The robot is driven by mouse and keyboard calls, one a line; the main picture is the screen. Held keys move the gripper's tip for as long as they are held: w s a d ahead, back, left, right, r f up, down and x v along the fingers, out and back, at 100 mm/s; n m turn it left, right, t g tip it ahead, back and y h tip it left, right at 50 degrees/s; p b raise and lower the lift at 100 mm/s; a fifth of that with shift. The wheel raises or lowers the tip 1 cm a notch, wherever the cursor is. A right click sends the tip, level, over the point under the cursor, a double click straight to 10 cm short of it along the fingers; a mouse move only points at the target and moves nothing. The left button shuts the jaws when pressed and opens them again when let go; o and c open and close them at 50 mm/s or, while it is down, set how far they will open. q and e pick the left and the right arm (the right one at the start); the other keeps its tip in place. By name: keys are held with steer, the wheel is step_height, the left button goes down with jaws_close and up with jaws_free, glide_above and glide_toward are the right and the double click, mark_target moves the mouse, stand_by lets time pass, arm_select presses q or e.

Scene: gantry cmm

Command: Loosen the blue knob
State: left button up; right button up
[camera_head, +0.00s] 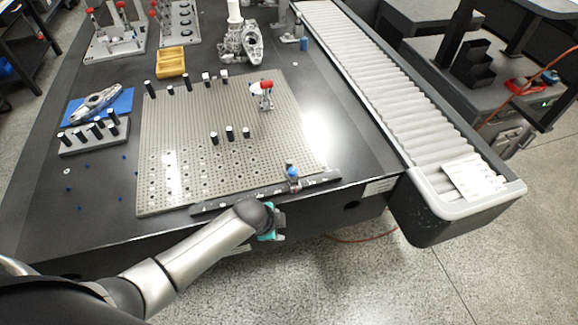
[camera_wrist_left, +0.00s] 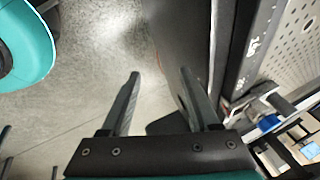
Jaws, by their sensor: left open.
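The small blue knob (camera_head: 292,171) sits at the front right edge of the perforated grey plate (camera_head: 200,150), just behind a dark bar (camera_head: 315,184). In the left wrist view the blue knob (camera_wrist_left: 268,123) is at the lower right, beside a metal fitting and outside the jaws. My left gripper (camera_head: 275,222) is at the table's front edge, in front of and slightly left of the knob, apart from it. The wrist view shows its two fingers (camera_wrist_left: 160,75) spread, with only floor and the dark table side between them. My right gripper is not in view.
A yellow tray (camera_head: 171,62) and a metal part on a blue mat (camera_head: 98,105) lie farther back. A roller conveyor (camera_head: 400,90) runs along the right. The plate's front area is mostly clear.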

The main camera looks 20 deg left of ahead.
arm_select(q)
steer(key=w+d+r+m, duration=0.2)
steer(key=w+r+m, duration=0.3)
steer(key=r, duration=0.3)
steer(key=m+y+b, duration=0.1)
steer(key=m, duration=1.7)
glide_toward(293, 171)
steer(key=b+x, duration=0.4)
steer(key=shift+f, duration=0.3)
steer(key=shift+b+x, duration=0.65)
steer(key=shift+x, duration=0.95)
steer(key=shift+w, duration=0.15)
jaws_close()
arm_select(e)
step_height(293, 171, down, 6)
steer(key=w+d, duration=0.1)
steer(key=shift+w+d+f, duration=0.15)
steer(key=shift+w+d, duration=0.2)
